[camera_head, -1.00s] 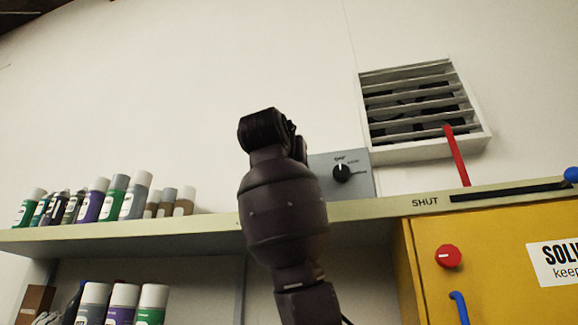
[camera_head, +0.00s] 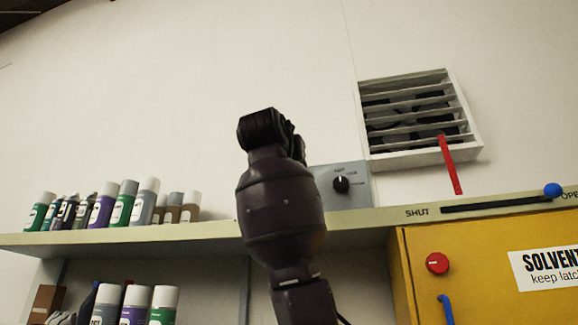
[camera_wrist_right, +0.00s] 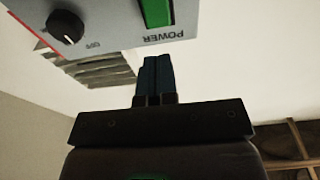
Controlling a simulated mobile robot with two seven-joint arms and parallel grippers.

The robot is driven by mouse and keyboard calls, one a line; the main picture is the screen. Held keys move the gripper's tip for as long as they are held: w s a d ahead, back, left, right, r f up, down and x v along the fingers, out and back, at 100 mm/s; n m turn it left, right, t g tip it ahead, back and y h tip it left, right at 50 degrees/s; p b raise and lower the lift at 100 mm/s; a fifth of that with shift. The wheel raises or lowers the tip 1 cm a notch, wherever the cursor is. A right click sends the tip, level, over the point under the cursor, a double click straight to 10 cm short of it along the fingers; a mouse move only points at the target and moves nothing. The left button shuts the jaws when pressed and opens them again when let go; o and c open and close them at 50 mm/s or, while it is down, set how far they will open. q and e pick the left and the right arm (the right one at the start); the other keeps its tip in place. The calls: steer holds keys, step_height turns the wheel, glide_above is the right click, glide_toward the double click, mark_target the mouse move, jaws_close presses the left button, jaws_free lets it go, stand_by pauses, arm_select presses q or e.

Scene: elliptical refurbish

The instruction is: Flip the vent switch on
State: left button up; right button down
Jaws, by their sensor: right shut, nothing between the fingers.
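A grey control panel (camera_head: 359,195) with a black knob (camera_head: 341,184) stands on the shelf below the louvred vent (camera_head: 420,118). My arm hides its left part in the head view. In the right wrist view the panel (camera_wrist_right: 110,30) shows upside down, with the black knob (camera_wrist_right: 68,26) near "OFF" and a green switch (camera_wrist_right: 156,12) beside the word "POWER". My right gripper (camera_wrist_right: 156,62) is shut and empty, its fingertips close to the panel edge on the "POWER" side; contact cannot be told. My left gripper is not in view.
A red strip (camera_head: 450,165) hangs at the vent. The shelf edge (camera_head: 375,221) carries a SHUT–OPEN slider with a blue knob (camera_head: 553,190) at the OPEN end. A yellow solvent cabinet (camera_head: 470,300) is below right. Several spray cans (camera_head: 127,203) stand on the shelf at left.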

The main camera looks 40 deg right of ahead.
arm_select(q)
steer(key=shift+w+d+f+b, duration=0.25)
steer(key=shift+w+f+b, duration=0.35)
steer(key=shift+b, duration=0.2)
arm_select(e)
steer(key=s+a+r, duration=0.1)
steer(key=s+a, duration=0.4)
steer(key=a, duration=0.1)
steer(key=shift+s+a+r, duration=0.2)
steer(key=shift+s+a, duration=0.15)
steer(key=shift+a, duration=0.05)
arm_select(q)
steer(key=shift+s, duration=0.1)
